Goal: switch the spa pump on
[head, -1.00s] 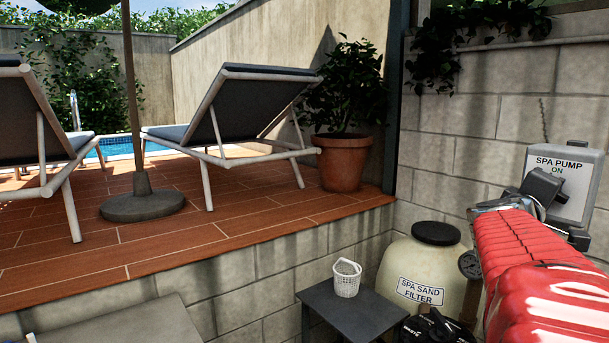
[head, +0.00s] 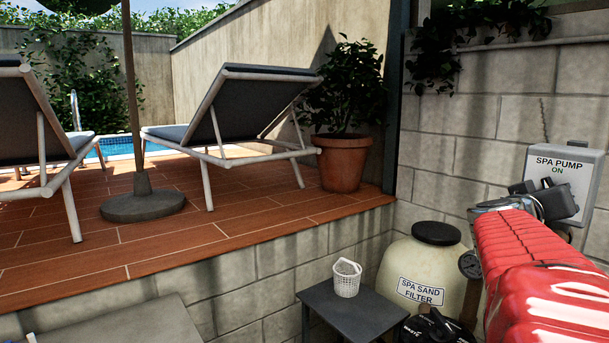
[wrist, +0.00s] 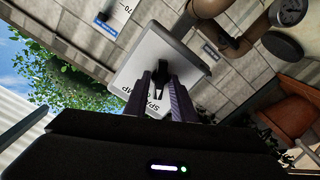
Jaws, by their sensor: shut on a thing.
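The spa pump switch box (head: 575,162) is a light grey box on the block wall at the right of the head view, marked "SPA PUMP" and "ON". My gripper (head: 548,186) is at the lower front of the box, at the end of my red-sleeved arm. In the wrist view the box (wrist: 130,75) lies ahead, with its lettering partly covered. The dark fingers of my gripper (wrist: 161,73) are close together against its face. They are shut on the switch handle, which they mostly hide. Its exact angle is hard to tell.
Below the box stand the cream spa sand filter (head: 400,262) with a black lid and a dark grey side table (head: 340,312) with a white basket (head: 347,278).

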